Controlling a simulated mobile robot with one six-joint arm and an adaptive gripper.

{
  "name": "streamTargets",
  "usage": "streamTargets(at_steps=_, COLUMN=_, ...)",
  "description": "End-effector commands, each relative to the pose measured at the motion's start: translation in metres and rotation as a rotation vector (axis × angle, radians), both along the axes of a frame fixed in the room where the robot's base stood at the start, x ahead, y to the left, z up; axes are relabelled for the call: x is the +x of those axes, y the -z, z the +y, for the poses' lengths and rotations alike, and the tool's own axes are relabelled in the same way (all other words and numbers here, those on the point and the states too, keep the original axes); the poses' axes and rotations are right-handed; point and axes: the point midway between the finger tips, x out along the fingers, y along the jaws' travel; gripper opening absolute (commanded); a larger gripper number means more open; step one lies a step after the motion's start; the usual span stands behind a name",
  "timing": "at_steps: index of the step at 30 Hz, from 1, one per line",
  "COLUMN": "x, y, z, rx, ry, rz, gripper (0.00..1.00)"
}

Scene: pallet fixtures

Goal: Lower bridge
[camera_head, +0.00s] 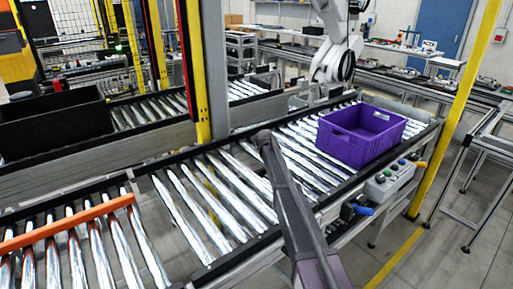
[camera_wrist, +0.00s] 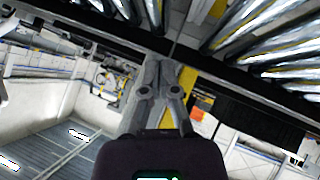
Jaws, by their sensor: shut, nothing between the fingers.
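A roller conveyor section (camera_head: 215,195) lies in the middle of the head view, between the left rollers and the section with the purple crate. It looks level; I cannot tell for sure whether this is the bridge. My dark grey arm crosses in front of its right end. In the wrist view my gripper (camera_wrist: 160,68) is shut and empty, its fingers pointing towards the dark conveyor side rail (camera_wrist: 235,88). I cannot tell whether they touch the rail. The fingertips are not clear in the head view.
A purple crate (camera_head: 360,136) stands on the right rollers. A control box with buttons (camera_head: 390,181) hangs on the near rail. An orange bar (camera_head: 68,228) crosses the left rollers. Yellow posts (camera_head: 457,110) stand beside the line. Open floor lies at the lower right.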

Motion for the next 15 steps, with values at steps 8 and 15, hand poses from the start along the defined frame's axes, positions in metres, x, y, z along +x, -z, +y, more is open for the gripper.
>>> streamTargets(at_steps=8, x=-0.005, y=-0.028, z=-0.006, rx=0.0, ry=0.0, rz=0.0, gripper=0.0)
streamTargets(at_steps=15, x=-0.019, y=-0.048, z=-0.021, rx=0.0, ry=0.0, rz=0.0, gripper=0.0)
